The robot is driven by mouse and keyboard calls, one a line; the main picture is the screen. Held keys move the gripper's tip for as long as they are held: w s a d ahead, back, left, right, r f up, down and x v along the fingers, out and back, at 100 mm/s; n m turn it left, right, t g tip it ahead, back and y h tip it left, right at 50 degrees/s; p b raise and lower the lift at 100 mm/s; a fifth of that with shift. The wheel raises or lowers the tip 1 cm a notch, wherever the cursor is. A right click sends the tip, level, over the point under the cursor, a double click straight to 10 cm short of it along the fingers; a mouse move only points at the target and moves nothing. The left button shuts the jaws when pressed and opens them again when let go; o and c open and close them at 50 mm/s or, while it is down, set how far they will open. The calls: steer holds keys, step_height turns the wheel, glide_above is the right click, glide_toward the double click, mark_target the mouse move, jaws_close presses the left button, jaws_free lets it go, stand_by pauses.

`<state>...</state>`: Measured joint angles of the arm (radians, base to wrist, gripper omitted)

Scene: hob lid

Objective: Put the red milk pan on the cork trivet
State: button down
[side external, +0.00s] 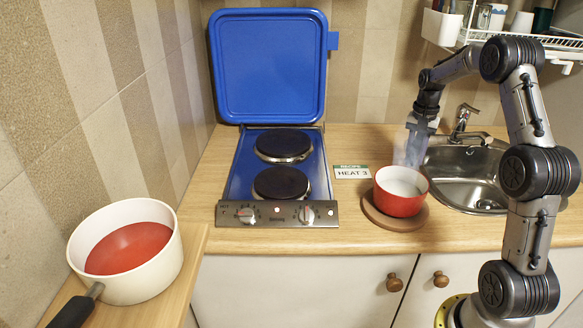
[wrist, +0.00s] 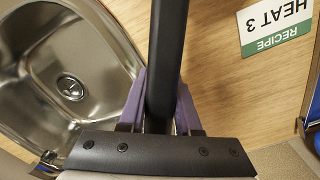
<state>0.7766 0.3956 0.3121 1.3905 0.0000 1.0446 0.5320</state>
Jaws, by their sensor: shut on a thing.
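The red milk pan (side external: 401,203), with a pale inside, is upright over the cork trivet (side external: 378,219), a round brown disc by the hob's right side. Its base looks to be on the trivet; I cannot tell whether a small gap is left. My gripper (side external: 410,148) is behind the pan in the side view. In the wrist view my gripper (wrist: 160,115) is shut on the pan's black handle (wrist: 167,50), which runs between the two fingers. The pan's body is out of the wrist view.
A blue hob (side external: 238,180) with two dark plates stands left of the trivet, its blue lid (side external: 268,65) raised. A recipe card (side external: 351,172) reads "HEAT 3". A steel sink (side external: 465,175) is at right. A cream pan (side external: 150,275) with red inside stands front left.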

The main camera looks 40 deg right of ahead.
steer(key=shift+f, duration=0.2)
stand_by(0.5)
steer(key=c, duration=0.5)
jaws_free()
steer(key=shift+f, duration=0.1)
step_height(320, 180, up, 14)
steer(key=shift+f, duration=0.1)
